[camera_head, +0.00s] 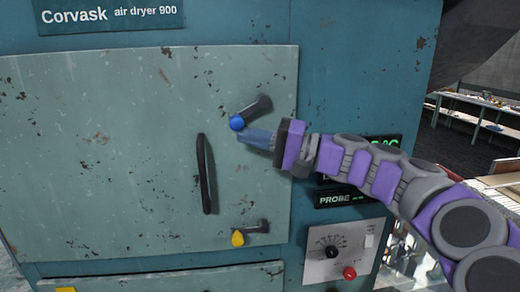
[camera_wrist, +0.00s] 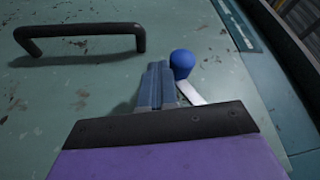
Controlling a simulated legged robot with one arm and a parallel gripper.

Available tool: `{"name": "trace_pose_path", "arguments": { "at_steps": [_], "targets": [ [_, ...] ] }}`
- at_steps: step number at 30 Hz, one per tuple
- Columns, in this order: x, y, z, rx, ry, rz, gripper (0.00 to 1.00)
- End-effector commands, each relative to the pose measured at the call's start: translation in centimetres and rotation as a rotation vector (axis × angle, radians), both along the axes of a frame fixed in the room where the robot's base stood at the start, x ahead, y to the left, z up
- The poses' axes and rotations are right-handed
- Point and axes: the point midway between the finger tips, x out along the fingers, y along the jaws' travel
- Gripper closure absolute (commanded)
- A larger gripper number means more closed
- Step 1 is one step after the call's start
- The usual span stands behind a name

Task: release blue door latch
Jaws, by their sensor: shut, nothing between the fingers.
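The blue latch knob (camera_head: 237,123) sits at the left end of a dark latch lever on the upper right of the green door (camera_head: 100,160). The lever slopes up to the right toward the door's edge. In the wrist view the blue knob (camera_wrist: 182,64) is just right of my fingertips, with a pale lever part below it. My gripper (camera_head: 243,137) is shut and empty, its bluish fingers pointing left just below the knob. In the wrist view my gripper (camera_wrist: 158,68) is beside the knob. I cannot tell whether they touch.
A dark vertical door handle (camera_head: 206,173) stands left of my gripper; it also shows in the wrist view (camera_wrist: 80,32). A yellow latch knob (camera_head: 238,239) is lower on the door. A control panel with a red button (camera_head: 349,273) is at lower right.

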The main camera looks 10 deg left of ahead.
Motion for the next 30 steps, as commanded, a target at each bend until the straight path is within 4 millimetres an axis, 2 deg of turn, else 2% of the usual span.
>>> {"name": "trace_pose_path", "arguments": {
  "at_steps": [8,30],
  "targets": [
    [-0.5,1.3,0.9,0.217,0.06,0.003,1.0],
    [-0.7,2.3,2.4,0.208,0.056,-0.002,1.0]
  ]
}}
